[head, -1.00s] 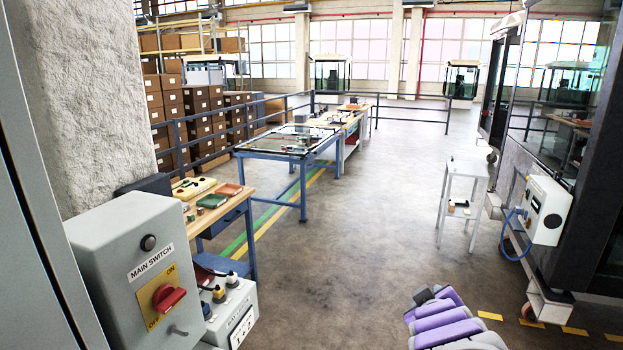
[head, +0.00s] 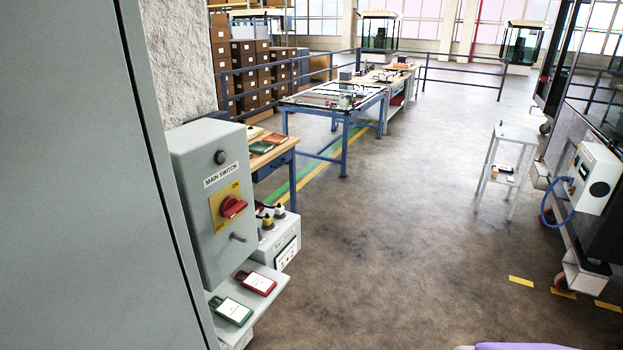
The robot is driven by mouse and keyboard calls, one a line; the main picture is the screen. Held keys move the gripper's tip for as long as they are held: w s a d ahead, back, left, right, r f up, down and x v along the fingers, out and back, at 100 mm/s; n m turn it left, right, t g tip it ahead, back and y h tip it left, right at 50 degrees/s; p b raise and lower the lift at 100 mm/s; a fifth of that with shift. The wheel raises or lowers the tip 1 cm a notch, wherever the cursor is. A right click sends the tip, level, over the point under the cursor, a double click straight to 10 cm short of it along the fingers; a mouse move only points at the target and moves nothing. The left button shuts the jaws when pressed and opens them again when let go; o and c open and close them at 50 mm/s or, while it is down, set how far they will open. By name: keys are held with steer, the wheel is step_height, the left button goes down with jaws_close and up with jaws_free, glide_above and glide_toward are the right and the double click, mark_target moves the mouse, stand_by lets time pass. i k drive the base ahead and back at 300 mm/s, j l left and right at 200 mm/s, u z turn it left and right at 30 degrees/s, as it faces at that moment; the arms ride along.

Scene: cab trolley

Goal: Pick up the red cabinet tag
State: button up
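The red cabinet tag (head: 257,282) lies flat on a small grey shelf (head: 270,296) below the main switch box. It is a red piece with a white label. A green tag (head: 231,311) with a white label lies on the same shelf, just in front and to the left, apart from the red one. My gripper is not visible in the head view, so its state does not show. Only a purple and grey piece of my own body shows at the bottom edge, well to the right of the shelf.
The grey main switch box (head: 207,190) stands directly above the shelf, and a tall grey cabinet (head: 75,180) fills the left. A battery charger-like box (head: 277,240) stands behind the shelf. Open floor (head: 400,240) lies to the right. A white trolley (head: 508,150) stands at right.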

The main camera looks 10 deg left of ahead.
mark_target(260, 284)
steer(key=u, duration=0.4)
steer(key=i+l+u, duration=0.1)
steer(key=u, duration=0.3)
steer(key=l+u, duration=0.15)
steer(key=u, duration=0.3)
steer(key=l+u, duration=0.1)
steer(key=u, duration=0.3)
steer(key=l+u, duration=0.15)
steer(key=u, duration=0.25)
steer(key=l+u, duration=0.2)
steer(key=l, duration=0.3)
steer(key=k+l+u, duration=0.15)
steer(key=l, duration=0.3)
steer(key=l+u, duration=0.2)
steer(key=l, duration=0.3)
steer(key=k+l+u, duration=0.2)
steer(key=l, duration=0.2)
